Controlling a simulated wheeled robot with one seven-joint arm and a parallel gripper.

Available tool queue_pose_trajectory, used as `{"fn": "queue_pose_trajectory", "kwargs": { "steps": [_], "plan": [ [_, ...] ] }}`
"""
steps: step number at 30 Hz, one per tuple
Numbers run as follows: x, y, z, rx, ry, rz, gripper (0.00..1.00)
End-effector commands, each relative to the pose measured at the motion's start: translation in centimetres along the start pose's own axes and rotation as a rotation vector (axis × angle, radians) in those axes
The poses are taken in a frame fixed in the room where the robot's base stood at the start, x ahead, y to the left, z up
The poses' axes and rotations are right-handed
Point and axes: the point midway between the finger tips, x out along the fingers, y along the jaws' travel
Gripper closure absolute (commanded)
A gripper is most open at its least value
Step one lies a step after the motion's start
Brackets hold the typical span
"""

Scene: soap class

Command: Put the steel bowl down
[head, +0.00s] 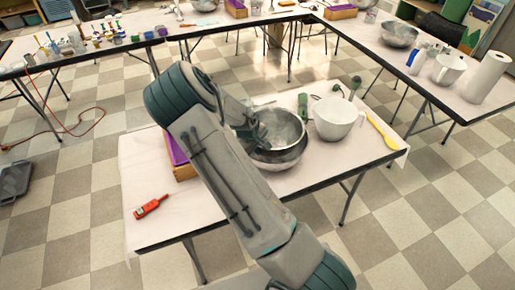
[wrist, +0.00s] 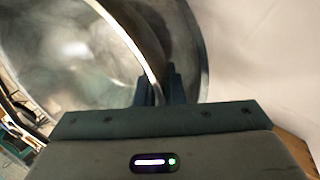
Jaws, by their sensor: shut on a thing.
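A steel bowl (head: 284,128) is at my gripper (head: 250,130) over the small white table, a little tilted. My gripper is shut on its rim. In the wrist view the steel bowl (wrist: 75,60) fills the upper left, with its bright rim running down between the fingers of my gripper (wrist: 160,85). A second, wider steel bowl (head: 287,161) shows just below the held one, on the table. The two overlap in the head view, and I cannot tell whether they touch. My arm hides their left side.
The small table (head: 215,212) has a white mixing bowl (head: 335,118) right of the steel bowls, a yellow spatula (head: 382,133), a red handheld device (head: 151,207) and a purple-topped box (head: 178,152). Its front is mostly clear. Longer cluttered tables stand behind.

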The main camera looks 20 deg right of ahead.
Motion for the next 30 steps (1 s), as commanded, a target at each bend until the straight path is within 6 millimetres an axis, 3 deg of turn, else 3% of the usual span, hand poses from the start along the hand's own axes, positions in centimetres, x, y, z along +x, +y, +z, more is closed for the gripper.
{"fn": "queue_pose_trajectory", "kwargs": {
  "steps": [4, 5, 6, 7, 20, 23, 30],
  "plan": [
    [0.1, 0.0, 0.0, 0.000, 0.001, 0.001, 1.00],
    [0.1, -0.1, 0.0, 0.000, 0.000, 0.000, 0.83],
    [0.1, -0.1, 0.0, 0.000, 0.000, 0.000, 0.72],
    [0.1, -0.1, 0.0, 0.000, 0.000, 0.000, 0.70],
    [-0.9, 0.3, 0.0, -0.001, 0.000, 0.000, 0.70],
    [-1.9, 0.3, -0.2, -0.002, 0.004, 0.000, 0.70],
    [-7.2, 0.2, -0.2, -0.002, 0.006, 0.000, 0.70]
  ]
}}
